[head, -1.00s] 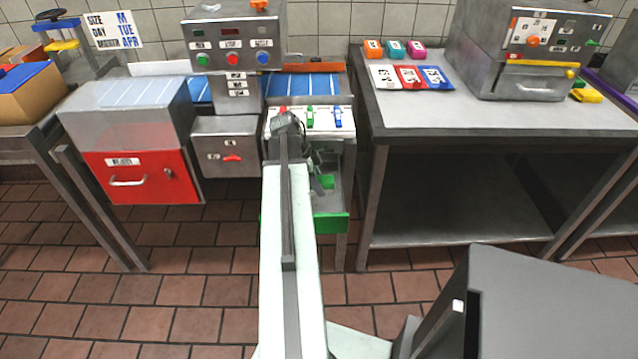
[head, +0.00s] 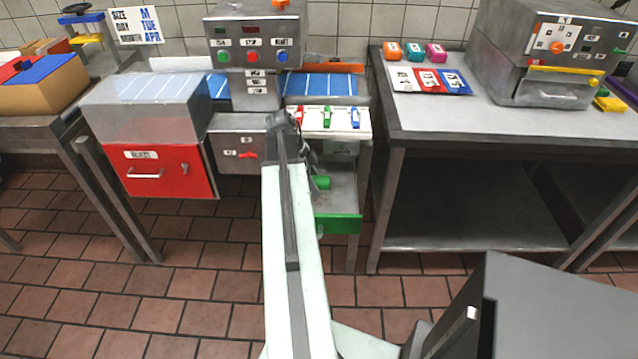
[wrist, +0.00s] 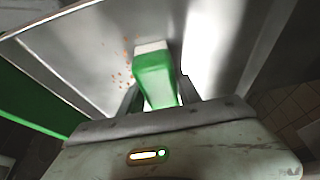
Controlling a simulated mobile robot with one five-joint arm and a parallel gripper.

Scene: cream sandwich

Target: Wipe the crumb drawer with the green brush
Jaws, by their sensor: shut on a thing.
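The crumb drawer (head: 338,224) is pulled out below a white-topped stand; its green front faces me and its grey inside is partly hidden by my arm. My gripper (wrist: 158,92) is shut on the green brush (wrist: 155,78), a green block with a pale far end, inside the drawer in the wrist view. The brush also shows in the head view (head: 322,183). Orange-brown crumbs (wrist: 122,68) lie on the drawer's grey floor, just left of the brush. Whether the brush touches the floor I cannot tell.
Red, green and blue pieces (head: 327,117) stand on the white top (head: 335,132) above the drawer. A red-fronted box (head: 165,173) hangs to the left. A steel table (head: 500,130) stands close on the right. Tiled floor lies open in front.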

